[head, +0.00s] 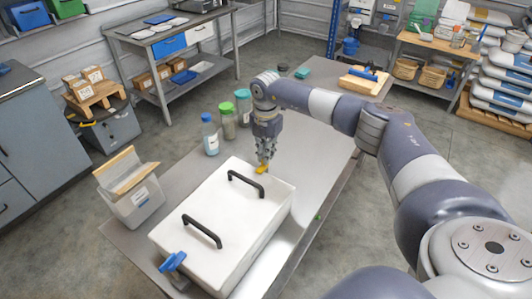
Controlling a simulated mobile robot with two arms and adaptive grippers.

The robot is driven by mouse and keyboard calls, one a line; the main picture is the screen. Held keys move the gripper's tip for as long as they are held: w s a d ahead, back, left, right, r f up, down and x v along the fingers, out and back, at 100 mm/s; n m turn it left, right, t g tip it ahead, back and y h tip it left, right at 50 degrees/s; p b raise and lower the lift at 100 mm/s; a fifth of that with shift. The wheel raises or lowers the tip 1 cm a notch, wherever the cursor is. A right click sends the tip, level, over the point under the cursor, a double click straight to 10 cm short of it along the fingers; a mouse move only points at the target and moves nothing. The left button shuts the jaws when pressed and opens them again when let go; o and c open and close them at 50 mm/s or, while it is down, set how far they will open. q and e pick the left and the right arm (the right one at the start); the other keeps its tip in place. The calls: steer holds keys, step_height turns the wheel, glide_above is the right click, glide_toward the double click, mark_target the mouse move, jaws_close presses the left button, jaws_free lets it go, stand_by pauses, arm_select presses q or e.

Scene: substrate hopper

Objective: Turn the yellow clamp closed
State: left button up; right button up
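The yellow clamp (262,169) is a small piece at the far edge of a white hopper box (215,212) with a lid and two black handles. My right gripper (263,160) points down right above the yellow clamp, with its fingertips at or touching it. The fingers look close together, but the view is too small to tell whether they grip it. A blue clamp (172,262) sits at the near left corner of the box. My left gripper is not in view.
Several bottles with coloured caps (227,118) stand on the steel table left of my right gripper. A wooden board with a blue tool (362,80) lies at the far end. Table space right of the box is clear.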

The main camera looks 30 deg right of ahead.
steer(key=shift+o, duration=1.3)
step_height(320, 180, up, 12)
